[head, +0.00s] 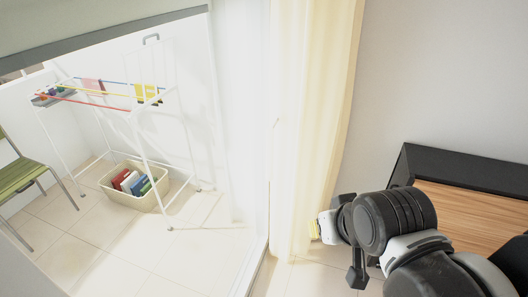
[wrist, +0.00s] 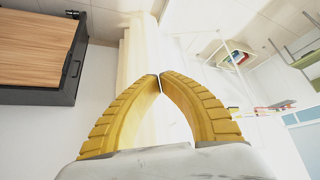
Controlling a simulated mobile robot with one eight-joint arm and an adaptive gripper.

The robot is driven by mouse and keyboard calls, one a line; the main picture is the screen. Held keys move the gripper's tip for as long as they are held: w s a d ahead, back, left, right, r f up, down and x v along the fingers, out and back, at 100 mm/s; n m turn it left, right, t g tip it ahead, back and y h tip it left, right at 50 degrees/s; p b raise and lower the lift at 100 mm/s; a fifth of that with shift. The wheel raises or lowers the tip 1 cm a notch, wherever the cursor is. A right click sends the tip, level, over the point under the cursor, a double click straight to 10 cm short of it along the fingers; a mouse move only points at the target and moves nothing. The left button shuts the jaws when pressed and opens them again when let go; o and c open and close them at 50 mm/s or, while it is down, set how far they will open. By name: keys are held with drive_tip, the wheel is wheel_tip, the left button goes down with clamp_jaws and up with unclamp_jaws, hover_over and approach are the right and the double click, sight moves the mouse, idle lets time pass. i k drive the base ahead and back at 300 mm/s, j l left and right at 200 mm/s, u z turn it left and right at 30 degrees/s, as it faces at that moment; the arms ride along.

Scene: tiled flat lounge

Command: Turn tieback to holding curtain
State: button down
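The pale yellow curtain (head: 312,110) hangs in long folds beside the doorway, and it also shows in the wrist view (wrist: 136,55). A small thin mark (head: 275,123) shows at the curtain's left edge; I cannot tell whether it is the tieback. No tieback shows clearly in either view.
A black cabinet with a wooden top (head: 470,212) stands at the right, close to my arm. A sheer white curtain (head: 243,110) hangs left of the yellow one. Beyond are a drying rack (head: 143,120), a basket (head: 147,200) and a green chair (head: 20,178). Tiled floor between is clear.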

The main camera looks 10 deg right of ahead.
sight(270, 175)
drive_tip(key=i+l, duration=0.25)
drive_tip(key=l, duration=0.15)
drive_tip(key=i+l+z, duration=0.15)
drive_tip(key=l, duration=0.3)
drive_tip(key=i+l, duration=0.35)
drive_tip(key=l+z, duration=0.05)
